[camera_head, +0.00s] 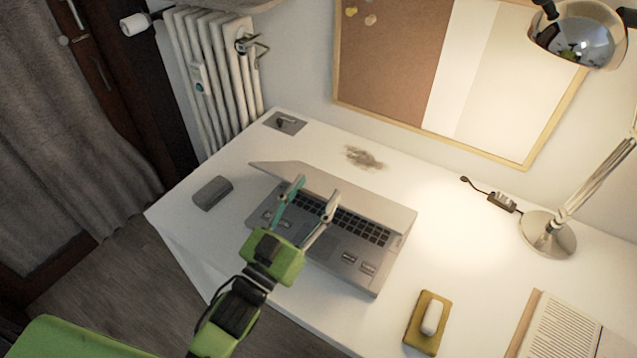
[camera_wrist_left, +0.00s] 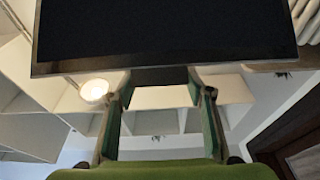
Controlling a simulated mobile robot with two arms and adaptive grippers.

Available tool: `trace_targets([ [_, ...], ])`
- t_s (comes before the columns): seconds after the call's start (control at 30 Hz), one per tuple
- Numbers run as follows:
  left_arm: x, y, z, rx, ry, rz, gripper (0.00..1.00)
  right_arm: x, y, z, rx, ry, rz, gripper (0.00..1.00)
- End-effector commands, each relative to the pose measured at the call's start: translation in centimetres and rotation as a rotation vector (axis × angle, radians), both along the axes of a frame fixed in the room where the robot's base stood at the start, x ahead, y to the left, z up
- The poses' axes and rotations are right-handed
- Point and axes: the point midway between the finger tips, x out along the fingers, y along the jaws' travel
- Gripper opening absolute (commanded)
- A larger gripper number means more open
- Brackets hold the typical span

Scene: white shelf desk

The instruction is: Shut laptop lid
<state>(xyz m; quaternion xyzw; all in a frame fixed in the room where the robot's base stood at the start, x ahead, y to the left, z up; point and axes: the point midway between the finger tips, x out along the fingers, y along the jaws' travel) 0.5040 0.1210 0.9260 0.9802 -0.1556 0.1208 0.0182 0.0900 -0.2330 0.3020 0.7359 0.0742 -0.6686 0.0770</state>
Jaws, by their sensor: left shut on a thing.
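The grey laptop (camera_head: 348,268) sits on the white desk with its keyboard partly showing. Its lid (camera_head: 378,203) is partly lowered and tilts forward over the back of the keyboard. My left gripper (camera_head: 313,194) reaches over the keyboard from the front, with its fingers at the lid's edge, shut on the lid. In the left wrist view the dark screen (camera_wrist_left: 165,32) fills the top, and the fingertips of my left gripper (camera_wrist_left: 158,78) are at its lower edge. The fingers stand apart, and the exact contact is hard to see. My right gripper is in neither view.
A dark grey box-like object (camera_head: 212,193) lies left of the laptop. A yellow holder with a white object (camera_head: 426,325) lies front right, near an open book (camera_head: 562,328). A lamp base (camera_head: 547,236) stands at the right.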

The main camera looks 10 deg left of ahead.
Motion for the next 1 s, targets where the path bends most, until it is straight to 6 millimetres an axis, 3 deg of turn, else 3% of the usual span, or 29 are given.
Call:
trace_targets([
  [0.03,-0.1,0.2,-0.9,0.005,0.017,0.004,0.09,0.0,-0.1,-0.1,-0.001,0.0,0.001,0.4],
  [0.47,-0.2,0.2,-1.1,0.005,0.018,0.004,0.09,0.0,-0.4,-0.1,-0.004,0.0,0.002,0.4],
  [0.5,-0.2,0.2,-1.1,0.005,0.018,0.004,0.5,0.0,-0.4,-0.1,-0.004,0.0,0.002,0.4],
  [0.57,-0.2,0.2,-1.1,0.005,0.017,0.004,0.65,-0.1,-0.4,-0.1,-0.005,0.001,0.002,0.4],
  [0.87,-0.2,0.2,-0.8,0.002,0.01,0.002,0.65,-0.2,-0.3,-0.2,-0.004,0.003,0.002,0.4],
  [1.0,-1.2,0.5,-1.0,0.001,0.011,0.001,0.65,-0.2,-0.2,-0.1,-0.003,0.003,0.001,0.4],
])
